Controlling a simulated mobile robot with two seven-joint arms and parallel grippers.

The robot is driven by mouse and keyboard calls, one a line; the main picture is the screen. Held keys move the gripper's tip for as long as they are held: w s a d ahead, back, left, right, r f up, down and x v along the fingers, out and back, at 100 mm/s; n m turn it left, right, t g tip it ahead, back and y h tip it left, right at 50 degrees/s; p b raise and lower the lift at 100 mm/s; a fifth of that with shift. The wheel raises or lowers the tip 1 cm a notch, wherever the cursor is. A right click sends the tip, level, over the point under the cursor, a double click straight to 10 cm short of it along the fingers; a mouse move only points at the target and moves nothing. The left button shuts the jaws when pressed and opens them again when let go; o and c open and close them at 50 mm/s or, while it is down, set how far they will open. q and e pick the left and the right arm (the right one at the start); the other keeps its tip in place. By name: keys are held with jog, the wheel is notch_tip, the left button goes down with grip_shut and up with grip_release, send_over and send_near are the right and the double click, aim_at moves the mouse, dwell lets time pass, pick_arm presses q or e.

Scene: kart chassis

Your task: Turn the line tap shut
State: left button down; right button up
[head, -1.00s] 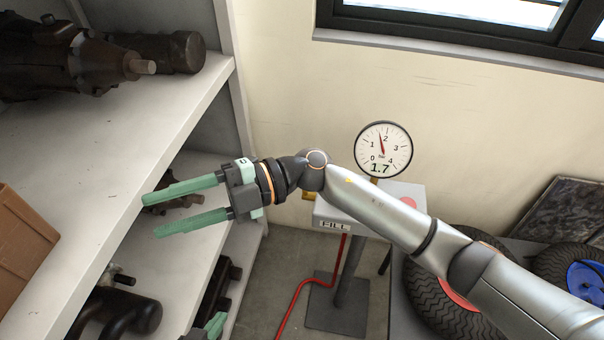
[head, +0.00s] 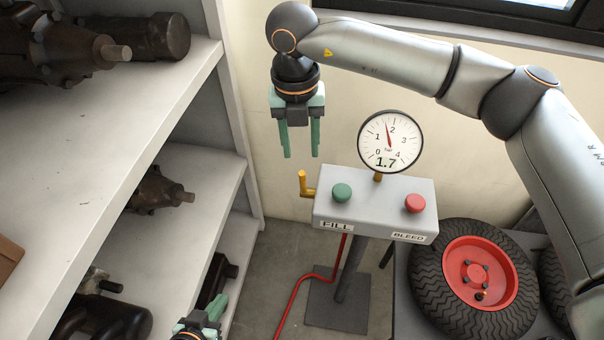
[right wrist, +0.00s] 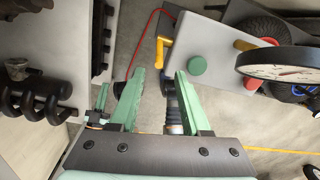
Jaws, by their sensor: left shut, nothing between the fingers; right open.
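The line tap is a yellow lever (head: 302,184) on the left side of the grey FILL/BLEED box (head: 375,205). Its handle stands up in the head view; the lever also shows in the right wrist view (right wrist: 161,52), beyond the fingers. My right gripper (head: 300,156) is open and empty, pointing down above the tap and apart from it. My left gripper (head: 212,308) is shut and empty, low at the bottom edge by the shelf, partly cut off.
A gauge (head: 390,142) reading 1.7 stands behind the box, which carries a green button (head: 341,192) and a red button (head: 415,203). A red hose (head: 305,280) runs below. Shelves (head: 190,170) with dark parts stand left; a red-rimmed tyre (head: 475,275) lies right.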

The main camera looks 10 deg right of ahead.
aim_at(302, 188)
notch_tip(302, 188, down, 9)
jog(key=shift+d+f, duration=0.15)
jog(key=shift+f, duration=0.05)
jog(key=shift+c, duration=0.3)
grip_shut()
dwell(1.2)
